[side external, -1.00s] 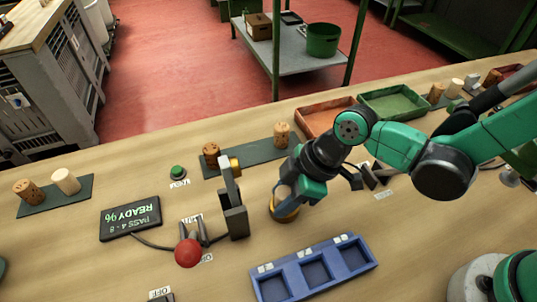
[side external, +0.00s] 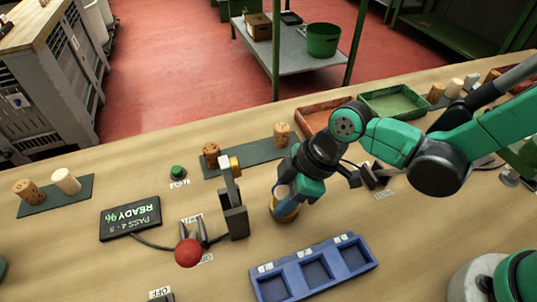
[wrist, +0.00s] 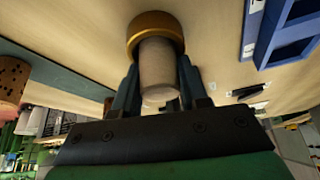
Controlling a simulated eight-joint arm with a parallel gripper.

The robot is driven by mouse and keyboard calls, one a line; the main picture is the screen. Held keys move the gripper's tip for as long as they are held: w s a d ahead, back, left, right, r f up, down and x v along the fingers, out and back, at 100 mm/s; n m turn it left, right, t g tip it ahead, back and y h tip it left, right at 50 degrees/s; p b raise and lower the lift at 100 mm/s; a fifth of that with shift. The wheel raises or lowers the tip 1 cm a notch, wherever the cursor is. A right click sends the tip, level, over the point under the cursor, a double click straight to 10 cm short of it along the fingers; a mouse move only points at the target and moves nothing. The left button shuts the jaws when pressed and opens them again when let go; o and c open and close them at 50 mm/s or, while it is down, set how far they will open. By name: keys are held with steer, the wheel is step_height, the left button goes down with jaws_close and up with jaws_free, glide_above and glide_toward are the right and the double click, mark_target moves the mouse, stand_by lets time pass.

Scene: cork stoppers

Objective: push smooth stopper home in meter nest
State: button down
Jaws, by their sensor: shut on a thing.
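A pale, smooth stopper (wrist: 158,72) stands between the two dark fingers of my gripper (wrist: 158,88) in the wrist view, and the gripper is shut on it. The stopper's far end is at or inside a round brass-coloured nest (wrist: 154,24); how deep it sits cannot be told. In the side view the brass nest (side external: 286,214) rests on the bench just right of the grey meter stand (side external: 235,215). My gripper (side external: 284,196) is directly over it there, tilted, and hides most of the stopper.
A blue three-pocket tray (side external: 283,289) lies in front. A dark display (side external: 130,218) reads READY, with a red-knobbed lever (side external: 188,252) beside it. A green mat (side external: 252,153) with speckled corks is behind. A green button (side external: 178,172) stands left. Trays lie at the back right.

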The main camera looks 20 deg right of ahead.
steer(key=shift+s+d+f+n+g+h, duration=0.1)
steer(key=shift+d+f+n+g+h, duration=0.15)
steer(key=shift+f, duration=0.25)
steer(key=shift+s+d+f+n+g+h, duration=0.1)
steer(key=shift+d+f+g+h, duration=0.05)
steer(key=shift+d+f+h, duration=0.3)
steer(key=shift+a, duration=0.15)
steer(key=shift+c, duration=1.9)
jaws_free()
step_height(320, 180, up, 9)
steer(key=d+y, duration=0.1)
steer(key=d, duration=0.1)
steer(key=shift+s+d+t, duration=0.15)
steer(key=shift+s+t, duration=0.1)
steer(key=shift+t, duration=0.05)
steer(key=d+r+m+t+h, duration=0.2)
steer(key=d+m+t, duration=0.1)
steer(key=d+m, duration=0.4)
steer(key=d+r+m+t+h, duration=0.2)
steer(key=d+m, duration=0.6)
steer(key=d, duration=0.3)
steer(key=shift+d+r+t+h, duration=0.25)
steer(key=shift+r+t+h, duration=0.05)
steer(key=shift+r+t, duration=0.1)
